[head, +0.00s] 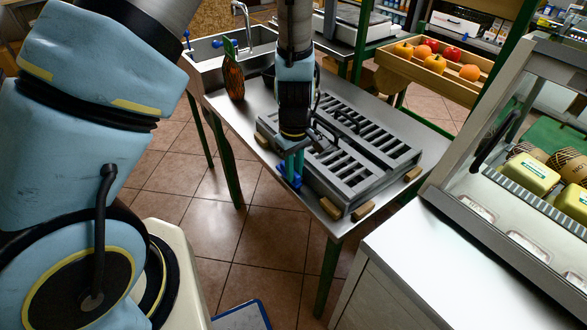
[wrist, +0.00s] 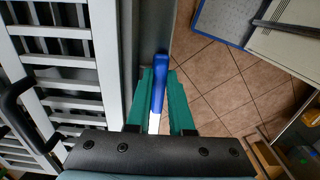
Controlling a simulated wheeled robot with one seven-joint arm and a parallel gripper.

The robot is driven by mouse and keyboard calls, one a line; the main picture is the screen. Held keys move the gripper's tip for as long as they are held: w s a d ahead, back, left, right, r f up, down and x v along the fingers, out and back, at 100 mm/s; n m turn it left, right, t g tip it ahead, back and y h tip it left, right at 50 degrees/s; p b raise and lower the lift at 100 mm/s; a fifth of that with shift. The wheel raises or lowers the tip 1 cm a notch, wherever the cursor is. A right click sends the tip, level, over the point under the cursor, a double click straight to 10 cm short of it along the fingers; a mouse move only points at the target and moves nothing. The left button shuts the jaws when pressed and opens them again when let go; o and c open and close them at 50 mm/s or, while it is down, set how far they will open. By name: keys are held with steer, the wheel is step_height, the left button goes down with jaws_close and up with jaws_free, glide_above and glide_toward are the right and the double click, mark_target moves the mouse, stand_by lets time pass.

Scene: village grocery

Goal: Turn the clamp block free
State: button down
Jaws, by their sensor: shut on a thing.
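The clamp block looks to be the blue piece (head: 289,181) at the near left edge of the steel table (head: 252,118), beside a grey slatted grate (head: 350,185). In the wrist view the blue piece (wrist: 159,82) stands lengthwise between my green fingers, with a pale lower part. My gripper (head: 295,165) points down at the table edge and is shut on the blue piece; it also shows in the wrist view (wrist: 160,100). The fingers hide part of the blue piece, and I cannot tell how it meets the table or grate.
Wooden blocks (head: 363,210) sit around the grate's edge, and black handles stand on it. A sink (head: 215,48) is behind. A fruit crate (head: 432,70) is at the back right. A white counter (head: 425,245) with a display case stands close on the right. Tiled floor is open at left.

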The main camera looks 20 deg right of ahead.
mark_target(295, 173)
stand_by(0.3)
steer(key=c, duration=0.8)
jaws_free()
steer(key=shift+r, duration=0.1)
step_height(295, 173, up, 11)
steer(key=shift+b, duration=0.3)
steer(key=shift+f, duration=0.2)
